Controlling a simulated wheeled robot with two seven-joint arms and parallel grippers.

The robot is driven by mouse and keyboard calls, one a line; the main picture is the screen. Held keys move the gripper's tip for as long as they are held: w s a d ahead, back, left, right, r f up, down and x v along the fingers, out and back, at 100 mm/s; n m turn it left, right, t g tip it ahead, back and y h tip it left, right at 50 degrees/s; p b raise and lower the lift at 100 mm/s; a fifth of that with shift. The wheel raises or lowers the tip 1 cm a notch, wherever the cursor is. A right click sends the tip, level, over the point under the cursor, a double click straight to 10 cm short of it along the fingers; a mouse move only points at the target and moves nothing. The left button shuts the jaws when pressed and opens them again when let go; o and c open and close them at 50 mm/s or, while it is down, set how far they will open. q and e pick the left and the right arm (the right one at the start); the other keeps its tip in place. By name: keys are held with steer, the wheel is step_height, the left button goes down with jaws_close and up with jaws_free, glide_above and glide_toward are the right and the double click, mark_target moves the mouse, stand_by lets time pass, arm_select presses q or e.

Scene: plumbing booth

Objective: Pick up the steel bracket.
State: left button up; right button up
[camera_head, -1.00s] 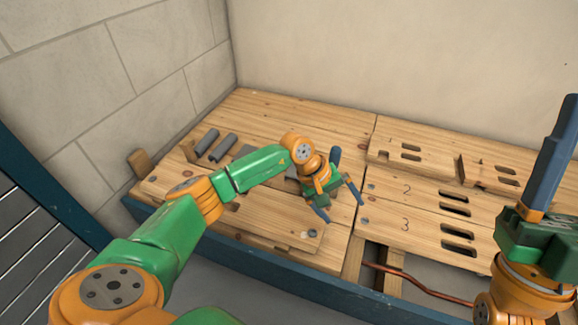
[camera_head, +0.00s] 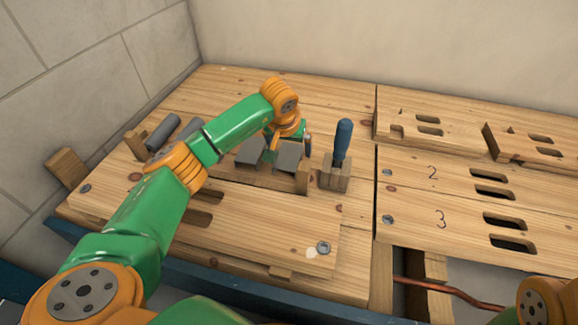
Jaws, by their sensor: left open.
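Two flat grey metal pieces lie at the middle of the bench, a left one (camera_head: 250,152) and a right one (camera_head: 288,158). I take the steel bracket to be among them, but cannot tell whether they are one part or two. My left gripper (camera_head: 289,147) is right at these pieces, on their far side, pointing down and open. Its wrist hides most of its fingers, and only a dark blue finger shows on the right. I cannot tell whether it touches the metal. My right gripper is out of the picture.
A blue-handled tool (camera_head: 342,140) stands in a wooden block (camera_head: 336,174) just right of the gripper. Two grey cylinders (camera_head: 161,133) lie to the left. Slotted boards (camera_head: 445,185) and a copper pipe (camera_head: 440,287) are on the right.

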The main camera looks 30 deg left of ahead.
arm_select(q)
steer(key=shift+x, duration=0.8)
steer(key=shift+r, duration=0.15)
steer(key=c, duration=1.5)
